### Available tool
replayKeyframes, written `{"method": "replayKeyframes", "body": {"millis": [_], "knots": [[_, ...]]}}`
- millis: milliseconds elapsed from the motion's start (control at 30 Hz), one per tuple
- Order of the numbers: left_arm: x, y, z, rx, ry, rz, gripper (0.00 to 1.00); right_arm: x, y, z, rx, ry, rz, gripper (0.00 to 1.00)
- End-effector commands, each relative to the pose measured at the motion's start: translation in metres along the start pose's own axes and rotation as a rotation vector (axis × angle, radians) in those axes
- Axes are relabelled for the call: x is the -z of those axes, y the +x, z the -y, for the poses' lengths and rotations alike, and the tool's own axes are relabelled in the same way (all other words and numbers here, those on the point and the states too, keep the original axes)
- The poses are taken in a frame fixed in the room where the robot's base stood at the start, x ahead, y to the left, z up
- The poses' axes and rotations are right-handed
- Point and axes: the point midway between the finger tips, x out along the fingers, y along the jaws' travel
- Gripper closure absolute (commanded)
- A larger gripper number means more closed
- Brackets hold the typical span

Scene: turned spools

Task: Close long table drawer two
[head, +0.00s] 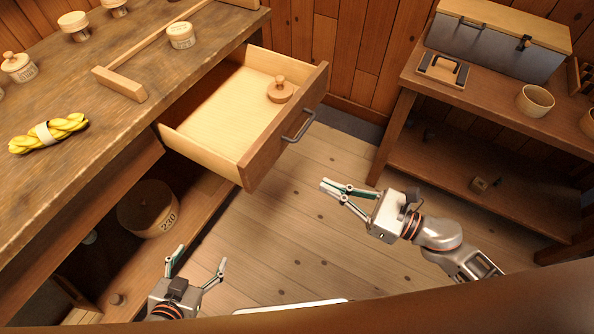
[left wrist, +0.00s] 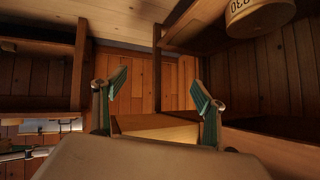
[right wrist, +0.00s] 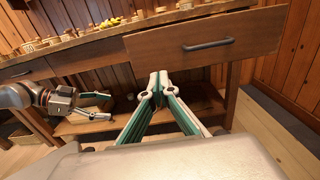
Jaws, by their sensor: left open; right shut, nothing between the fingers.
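The long table drawer (head: 255,160) stands pulled out from the left table, with its pale inside showing. A small knobbed wooden lid or spool (head: 281,95) lies in it near the front. A dark bar handle (head: 299,126) is on the drawer front; the handle also shows in the right wrist view (right wrist: 208,45). My right gripper (head: 325,186) is shut and empty, in front of the drawer and apart from the handle. My left gripper (head: 198,262) is open and empty, low beside the table's lower shelf.
The long table (head: 110,75) carries a yellow skein (head: 48,133), several small jars and a wooden frame. A round box marked 230 (head: 149,210) stands on the shelf below. A bench (head: 480,108) with a metal chest (head: 495,45) is at the right. Floor between is clear.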

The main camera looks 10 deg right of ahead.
Motion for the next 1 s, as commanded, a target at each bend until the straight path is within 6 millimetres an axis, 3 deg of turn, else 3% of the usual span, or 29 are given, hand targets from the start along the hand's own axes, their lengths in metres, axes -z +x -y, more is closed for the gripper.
{"method": "replayKeyframes", "body": {"millis": [300,600,800,1000], "knots": [[0.015,-0.005,-0.002,-0.005,-0.011,-0.020,0.29,-0.006,0.053,0.001,0.002,-0.002,0.007,1.00],[0.007,-0.011,-0.008,-0.017,-0.022,0.000,0.29,-0.005,0.109,0.001,0.003,0.002,0.005,1.00],[0.008,-0.013,-0.009,-0.018,-0.026,0.001,0.29,-0.003,0.130,0.001,0.003,0.004,0.002,1.00],[0.010,-0.013,-0.008,-0.017,-0.026,-0.002,0.29,-0.001,0.136,0.001,0.003,0.005,0.001,1.00]]}}
